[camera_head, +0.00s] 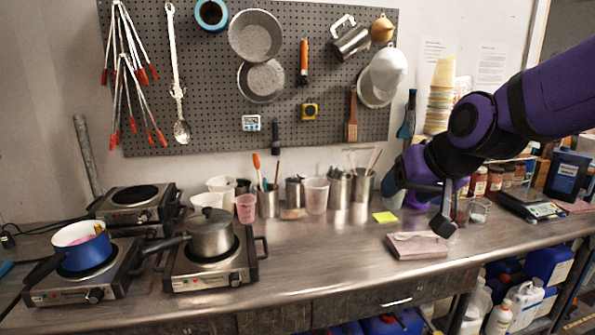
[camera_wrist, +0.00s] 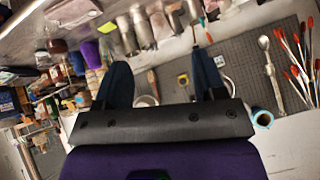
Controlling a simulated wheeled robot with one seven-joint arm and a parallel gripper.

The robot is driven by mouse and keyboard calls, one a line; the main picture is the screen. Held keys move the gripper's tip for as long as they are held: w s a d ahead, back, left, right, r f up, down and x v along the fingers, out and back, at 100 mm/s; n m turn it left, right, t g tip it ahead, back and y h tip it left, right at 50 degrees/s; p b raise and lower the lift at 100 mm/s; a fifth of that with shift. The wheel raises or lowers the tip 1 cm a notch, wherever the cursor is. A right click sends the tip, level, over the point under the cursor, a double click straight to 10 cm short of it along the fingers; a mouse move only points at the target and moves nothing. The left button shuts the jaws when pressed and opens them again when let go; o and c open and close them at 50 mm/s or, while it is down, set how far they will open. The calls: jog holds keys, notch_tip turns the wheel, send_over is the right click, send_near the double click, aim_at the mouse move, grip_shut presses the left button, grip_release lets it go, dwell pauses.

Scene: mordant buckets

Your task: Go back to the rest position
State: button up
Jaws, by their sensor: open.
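My purple and black arm reaches in from the right in the head view. My gripper (camera_head: 447,222) hangs over the right part of the steel workbench (camera_head: 320,258), above its surface, and partly hides the things behind it. In the wrist view two dark fingers (camera_wrist: 163,85) stand wide apart with nothing between them but the distant pegboard and wall. The gripper is open and empty. The folded pinkish cloth (camera_head: 418,245) lies on the bench below and left of the gripper, apart from it.
A blue pot (camera_head: 82,247) and a lidded grey pot (camera_head: 210,236) stand on hot plates at left. Cups and tool-filled containers line the bench's back. A pegboard (camera_head: 215,110) with tools hangs behind. A scale (camera_head: 532,206) and jars stand at right. The front middle bench is clear.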

jog(key=s+d+r+g+h, duration=0.1)
jog(key=s+d, duration=0.4)
jog(key=s, duration=0.4)
jog(key=s+d+g+h, duration=0.1)
jog(key=s+d+h, duration=0.1)
jog(key=s+d, duration=0.4)
jog(key=s, duration=0.4)
jog(key=shift+r+m+g, duration=0.3)
jog(key=shift+r, duration=0.1)
